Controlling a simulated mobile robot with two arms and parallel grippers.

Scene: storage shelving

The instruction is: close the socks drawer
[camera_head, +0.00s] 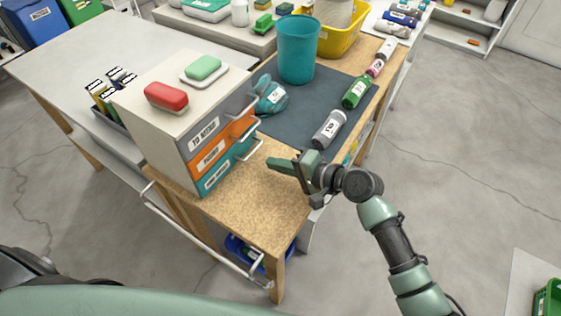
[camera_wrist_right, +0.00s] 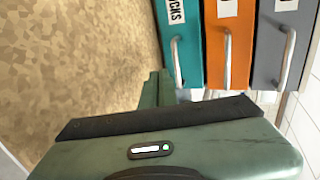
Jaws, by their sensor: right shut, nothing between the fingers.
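The socks drawer (camera_head: 217,176) is the teal bottom drawer of a small cream cabinet (camera_head: 150,130) on the wooden bench. Its front and metal handle also show in the right wrist view (camera_wrist_right: 181,45), with part of the label readable. I cannot tell clearly how far it stands out. My right gripper (camera_head: 272,163) is shut and empty, a little to the right of the drawer's handle, with its fingers pointing toward the drawer front. Its green fingers (camera_wrist_right: 156,90) appear just beside the teal front in the wrist view. My left gripper is not in view.
An orange drawer (camera_head: 212,152) and a grey drawer (camera_head: 205,132) sit above the teal one. Red and green soap-like items lie on the cabinet top. The bench's front right is clear.

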